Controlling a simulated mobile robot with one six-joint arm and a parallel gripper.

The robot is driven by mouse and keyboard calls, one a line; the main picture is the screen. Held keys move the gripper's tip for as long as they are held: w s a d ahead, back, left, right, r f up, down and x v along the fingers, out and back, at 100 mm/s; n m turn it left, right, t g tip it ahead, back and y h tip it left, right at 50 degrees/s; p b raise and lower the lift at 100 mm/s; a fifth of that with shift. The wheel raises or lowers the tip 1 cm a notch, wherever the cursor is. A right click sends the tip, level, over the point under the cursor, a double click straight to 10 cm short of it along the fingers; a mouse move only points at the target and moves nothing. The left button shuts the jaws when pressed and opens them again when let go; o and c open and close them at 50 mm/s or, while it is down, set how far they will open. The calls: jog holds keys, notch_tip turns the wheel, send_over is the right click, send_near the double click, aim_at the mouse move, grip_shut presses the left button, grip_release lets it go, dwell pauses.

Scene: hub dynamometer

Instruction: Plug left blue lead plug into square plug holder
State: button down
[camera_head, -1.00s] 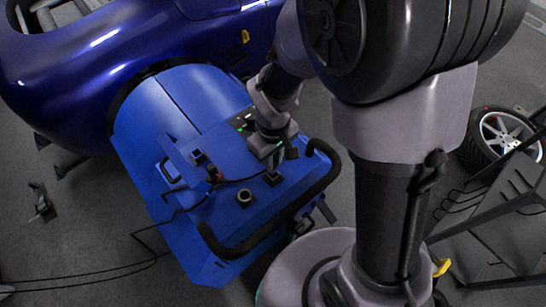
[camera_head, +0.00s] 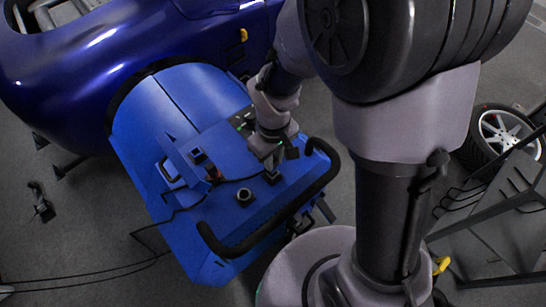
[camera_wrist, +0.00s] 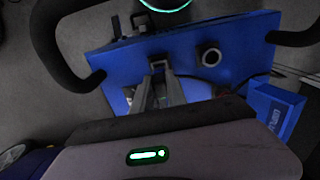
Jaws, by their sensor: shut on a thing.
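The blue hub dynamometer (camera_head: 215,235) stands beside the car and has two black holders on its top. The square plug holder (camera_head: 271,178) is under my gripper (camera_head: 272,164) in the head view; it also shows in the wrist view (camera_wrist: 160,62) just beyond the fingertips. The round holder (camera_head: 244,197) is to its left; it also shows in the wrist view (camera_wrist: 209,56). My gripper is shut on the lead plug, which the fingers mostly hide. Its black lead (camera_head: 232,182) runs left across the top. I cannot tell whether the plug touches the square holder.
A curved black handle (camera_head: 262,232) runs along the dynamometer's near edge. A raised blue box (camera_head: 197,158) stands at the top's left. A blue car (camera_head: 70,95) is behind. A wheel (camera_head: 500,130) and dark rack (camera_head: 500,215) are at right.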

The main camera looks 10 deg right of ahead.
jog(key=shift+f, duration=0.25)
jog(key=shift+f+b, duration=1.25)
jog(key=c, duration=1.3)
grip_release()
jog(key=shift+o, duration=0.2)
notch_tip(320, 180, up, 18)
jog(key=p, duration=0.7)
jog(key=shift+f+p, duration=0.25)
jog(key=shift+p, duration=0.15)
